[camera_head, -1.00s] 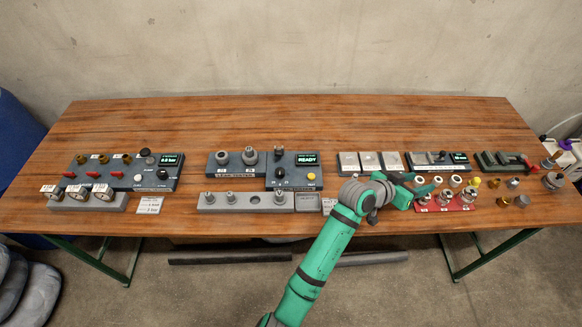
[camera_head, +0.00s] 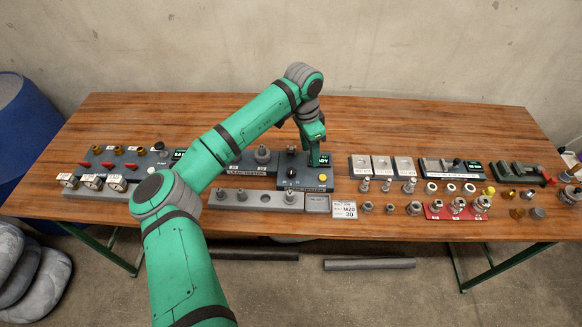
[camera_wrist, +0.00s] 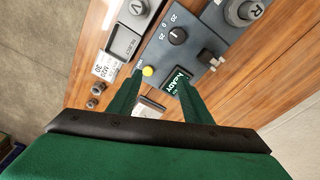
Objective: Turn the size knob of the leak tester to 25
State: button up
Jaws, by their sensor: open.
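The leak tester (camera_head: 284,183) stands mid-table. In the wrist view the size knob (camera_wrist: 177,36) has the labels 20 and 25 along one side. I cannot tell clearly which label its pointer faces. My gripper (camera_head: 316,160) hangs over the tester's right part. In the wrist view my gripper (camera_wrist: 160,78) is open and empty, its fingers near the yellow button (camera_wrist: 148,71) and the READY screen (camera_wrist: 178,82). The knob lies beyond the fingertips, apart from them.
A grey rack (camera_head: 228,196), a card (camera_head: 344,210) and loose fittings (camera_head: 390,208) lie in front and to the right.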

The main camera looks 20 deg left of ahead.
notch_tip(320, 180, up, 2)
jog(key=y, duration=0.1)
send_over(291, 171)
jog(key=shift+g, duration=0.4)
notch_tip(291, 171, down, 10)
jog(key=shift+f, duration=0.25)
jog(key=c, duration=1.1)
